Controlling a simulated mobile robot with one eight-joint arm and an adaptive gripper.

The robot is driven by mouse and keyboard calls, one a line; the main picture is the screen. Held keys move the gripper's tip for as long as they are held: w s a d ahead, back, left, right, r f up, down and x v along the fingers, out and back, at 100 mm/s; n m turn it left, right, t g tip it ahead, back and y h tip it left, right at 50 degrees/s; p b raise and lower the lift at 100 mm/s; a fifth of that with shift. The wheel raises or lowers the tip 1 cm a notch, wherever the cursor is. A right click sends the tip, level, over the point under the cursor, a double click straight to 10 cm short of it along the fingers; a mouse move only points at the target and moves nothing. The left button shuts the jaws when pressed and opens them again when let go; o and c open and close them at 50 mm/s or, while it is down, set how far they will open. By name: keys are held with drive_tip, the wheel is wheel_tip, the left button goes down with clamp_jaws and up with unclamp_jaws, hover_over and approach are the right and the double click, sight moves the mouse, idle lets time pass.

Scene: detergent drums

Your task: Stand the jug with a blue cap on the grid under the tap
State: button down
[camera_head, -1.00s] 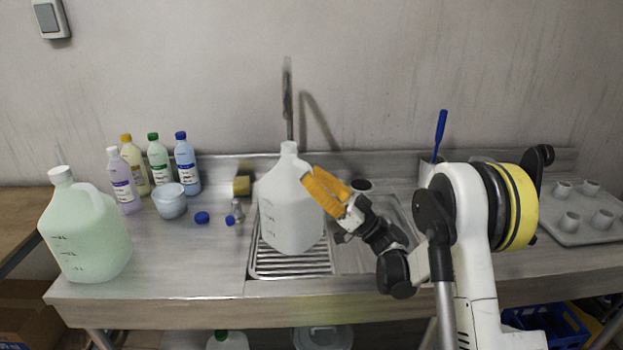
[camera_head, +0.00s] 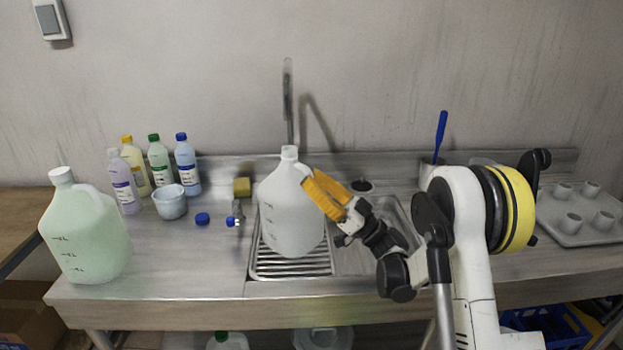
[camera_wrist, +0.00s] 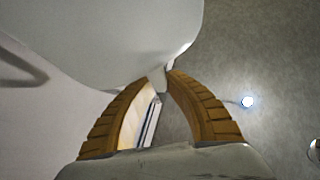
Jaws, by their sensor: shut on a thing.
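A whitish translucent jug (camera_head: 290,215) is upright over the grid (camera_head: 292,270) below the tap (camera_head: 288,100). Its top (camera_head: 289,153) looks white; I see no blue cap on it. My gripper (camera_head: 312,190) comes from the right, its orange fingers shut on the jug's handle side. In the wrist view the fingers (camera_wrist: 163,85) close around a narrow part of the jug (camera_wrist: 110,40). The jug's base hides part of the grid, and I cannot tell whether it touches it. A loose blue cap (camera_head: 202,219) lies on the counter.
A greenish jug (camera_head: 85,235) with a white cap stands at the counter's left. A tray of cups (camera_head: 590,235) is far right.

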drive_tip(key=shift+f, duration=0.2)
drive_tip(key=c, duration=1.4)
unclamp_jaws()
drive_tip(key=shift+o, duration=0.2)
